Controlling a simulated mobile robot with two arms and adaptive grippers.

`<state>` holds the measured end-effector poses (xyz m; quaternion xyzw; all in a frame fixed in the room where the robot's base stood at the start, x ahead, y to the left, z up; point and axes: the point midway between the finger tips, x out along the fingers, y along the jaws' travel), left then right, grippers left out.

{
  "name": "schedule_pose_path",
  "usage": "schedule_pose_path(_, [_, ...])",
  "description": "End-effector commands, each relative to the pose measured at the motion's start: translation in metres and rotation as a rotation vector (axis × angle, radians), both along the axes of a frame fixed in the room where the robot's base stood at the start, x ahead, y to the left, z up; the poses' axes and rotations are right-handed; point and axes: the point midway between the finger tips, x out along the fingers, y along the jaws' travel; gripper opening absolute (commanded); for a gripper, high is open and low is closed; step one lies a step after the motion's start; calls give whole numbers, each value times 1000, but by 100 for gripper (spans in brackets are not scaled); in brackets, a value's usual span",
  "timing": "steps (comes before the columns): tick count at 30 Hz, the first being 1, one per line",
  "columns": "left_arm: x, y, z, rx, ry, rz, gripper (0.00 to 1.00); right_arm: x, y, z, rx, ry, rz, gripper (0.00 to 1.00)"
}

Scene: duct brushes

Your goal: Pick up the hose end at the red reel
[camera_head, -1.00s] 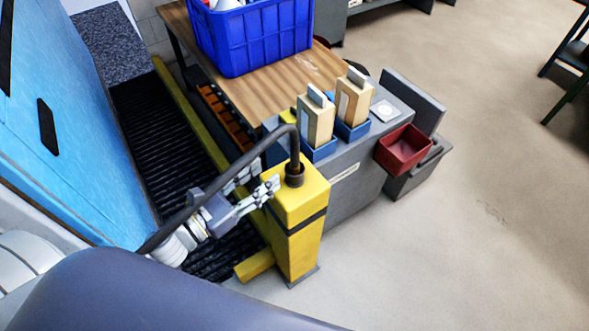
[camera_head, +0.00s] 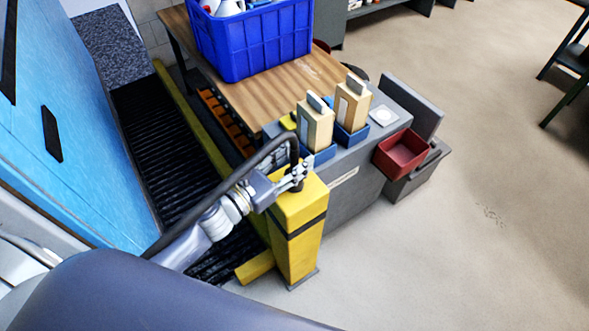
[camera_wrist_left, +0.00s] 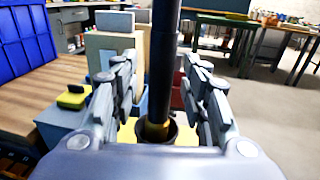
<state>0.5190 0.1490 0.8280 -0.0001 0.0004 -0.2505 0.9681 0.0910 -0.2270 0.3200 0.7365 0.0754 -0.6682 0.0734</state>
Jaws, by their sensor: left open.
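A dark hose (camera_head: 268,150) arches over to the top of a yellow post (camera_head: 297,232), where its end goes down into a dark round socket. In the left wrist view the hose (camera_wrist_left: 163,60) stands upright in the middle and meets the socket (camera_wrist_left: 157,131) below. My left gripper (camera_head: 297,178) is at the top of the post, at the hose end. In the left wrist view its open fingers (camera_wrist_left: 160,90) are on either side of the hose, with gaps showing. I see no red reel. My right gripper is not in view.
A grey cabinet (camera_head: 352,190) behind the post carries two beige boxes (camera_head: 317,128) in blue holders. A wooden table (camera_head: 262,98) with a blue crate (camera_head: 250,45) stands further back. A red bin (camera_head: 402,151) is at the right. The floor on the right is clear.

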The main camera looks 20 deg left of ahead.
Motion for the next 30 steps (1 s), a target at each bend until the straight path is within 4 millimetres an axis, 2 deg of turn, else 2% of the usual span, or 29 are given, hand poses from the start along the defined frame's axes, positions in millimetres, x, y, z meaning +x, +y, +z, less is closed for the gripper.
schedule_pose_path(6, [1,0,0,0,0,0,42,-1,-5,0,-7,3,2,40])
schedule_pose_path(8, [1,0,0,0,0,0,30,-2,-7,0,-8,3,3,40])
schedule_pose_path(12, [1,0,0,0,0,0,0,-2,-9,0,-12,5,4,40])
schedule_pose_path(23, [1,0,3,-1,-3,-1,0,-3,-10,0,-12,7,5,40])
schedule_pose_path(26, [1,0,13,2,-5,-1,0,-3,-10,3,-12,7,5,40])
schedule_pose_path(30, [1,0,41,5,-7,-4,0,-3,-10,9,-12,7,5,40])
